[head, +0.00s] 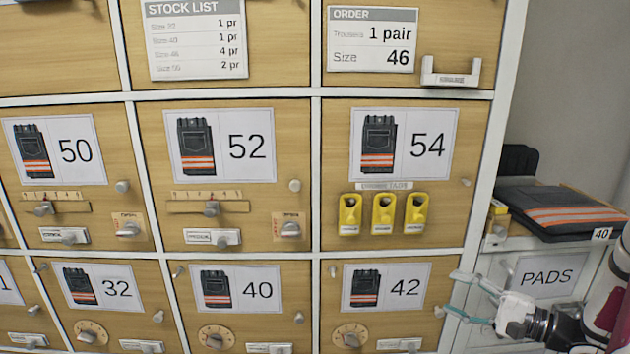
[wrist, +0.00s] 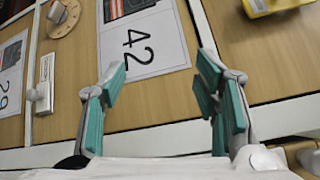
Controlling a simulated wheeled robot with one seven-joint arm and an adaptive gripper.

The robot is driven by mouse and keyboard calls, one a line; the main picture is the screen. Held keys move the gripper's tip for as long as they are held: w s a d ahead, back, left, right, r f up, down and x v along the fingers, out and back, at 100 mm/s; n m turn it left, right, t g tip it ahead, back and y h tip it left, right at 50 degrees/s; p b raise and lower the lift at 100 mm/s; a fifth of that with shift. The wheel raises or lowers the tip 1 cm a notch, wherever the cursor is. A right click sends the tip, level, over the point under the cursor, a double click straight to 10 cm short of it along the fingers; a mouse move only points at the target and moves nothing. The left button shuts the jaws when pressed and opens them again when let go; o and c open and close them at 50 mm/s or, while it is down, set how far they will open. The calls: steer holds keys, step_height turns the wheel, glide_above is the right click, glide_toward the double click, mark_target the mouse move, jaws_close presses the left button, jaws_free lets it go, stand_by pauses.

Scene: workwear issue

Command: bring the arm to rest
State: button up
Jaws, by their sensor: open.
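My gripper (head: 474,299) is at the lower right of the head view, in front of the white frame edge between the 42 door and the PADS unit. Its teal fingers also show in the wrist view (wrist: 164,103), spread apart with nothing between them. The 42 door (head: 341,301) lies just left of my gripper in the head view. Its label (wrist: 150,40) shows beyond the fingers in the wrist view. Part of my arm is cut off at the right edge of the head view.
Dark folded trousers with orange stripes (head: 560,211) and a 40 tag lie on top of the PADS unit (head: 545,276), close above my arm. Three yellow tags (head: 383,213) hang on the 54 door (head: 455,200). Knobs, sliders and dials stick out from several wooden doors.

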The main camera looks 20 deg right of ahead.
steer(key=s+a+r+n+g+y, duration=0.1)
steer(key=s+a+r+n+g, duration=0.3)
steer(key=a, duration=0.4)
steer(key=s+a+r+n+g, duration=0.2)
steer(key=a+r+g, duration=0.3)
steer(key=a, duration=0.4)
steer(key=s+a+r+n+g+y, duration=0.1)
steer(key=s+a+r+n+g, duration=0.3)
steer(key=a, duration=0.4)
steer(key=s+a+r+n+g+h, duration=0.25)
steer(key=s+a+h, duration=0.25)
steer(key=s, duration=0.4)
steer(key=s+d+n+t+h, duration=0.15)
steer(key=s+d+h, duration=0.25)
steer(key=s+h, duration=0.45)
step_height(320, 180, up, 32)
steer(key=s+n+t+y+p, duration=0.1)
steer(key=t+p, duration=0.2)
steer(key=p, duration=2.8)
steer(key=shift+s+d+r+t+y, duration=0.15)
steer(key=shift+s+r+t+y, duration=0.05)
steer(key=shift+s+t+y, duration=0.2)
